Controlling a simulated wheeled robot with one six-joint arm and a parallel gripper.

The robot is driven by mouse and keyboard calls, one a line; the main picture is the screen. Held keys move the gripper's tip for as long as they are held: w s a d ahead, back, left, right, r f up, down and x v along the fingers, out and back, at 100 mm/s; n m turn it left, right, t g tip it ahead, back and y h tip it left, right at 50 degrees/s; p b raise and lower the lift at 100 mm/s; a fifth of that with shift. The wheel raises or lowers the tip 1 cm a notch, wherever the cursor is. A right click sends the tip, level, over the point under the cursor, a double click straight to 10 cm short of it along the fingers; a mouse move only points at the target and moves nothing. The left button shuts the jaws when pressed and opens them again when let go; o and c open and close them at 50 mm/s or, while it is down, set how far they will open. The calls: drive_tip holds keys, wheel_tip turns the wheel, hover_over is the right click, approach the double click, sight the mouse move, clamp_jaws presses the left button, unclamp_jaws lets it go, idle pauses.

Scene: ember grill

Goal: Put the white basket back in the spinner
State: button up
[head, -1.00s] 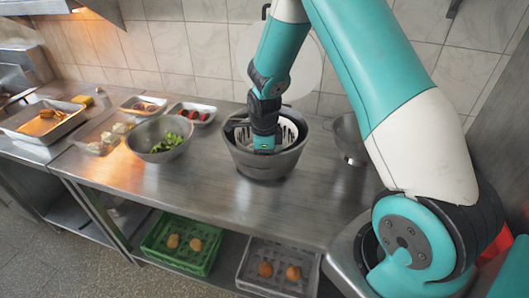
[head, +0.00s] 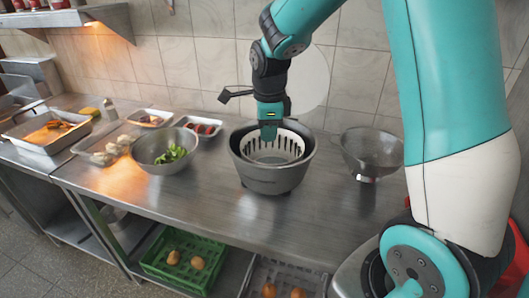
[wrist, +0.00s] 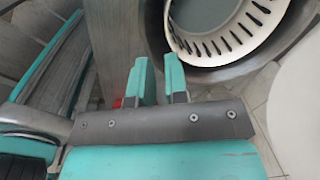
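The white slotted basket (head: 292,143) sits inside the grey spinner bowl (head: 272,180) on the steel counter, roughly level, with its rim near the bowl's rim. In the wrist view the basket (wrist: 262,22) shows at the top right, ringed by the bowl (wrist: 225,74). My gripper (head: 268,135) points down above the basket in the head view, and its tips overlap the basket's back part. In the wrist view my gripper's (wrist: 158,62) two teal fingers stand apart with a narrow gap and nothing between them. Whether a finger touches the basket cannot be told.
A steel bowl of greens (head: 165,152) stands left of the spinner, and a metal colander (head: 371,155) right of it. Small trays (head: 199,127) sit behind to the left. A pale round disc (head: 308,78) stands at the tiled wall. The counter in front is clear.

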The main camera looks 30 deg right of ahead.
drive_tip(key=s+a+r+n+y, duration=0.2)
drive_tip(key=s+a+n, duration=0.7)
drive_tip(key=n, duration=0.6)
drive_tip(key=s+a+r+n+g+y+b, duration=0.1)
drive_tip(key=s+a+r+n, duration=0.3)
drive_tip(key=s+a+n, duration=0.5)
drive_tip(key=shift+s+a+r+n+y, duration=0.35)
drive_tip(key=shift+s+n+y, duration=0.45)
drive_tip(key=shift+s+n, duration=2.35)
drive_tip(key=shift+w+n, duration=0.45)
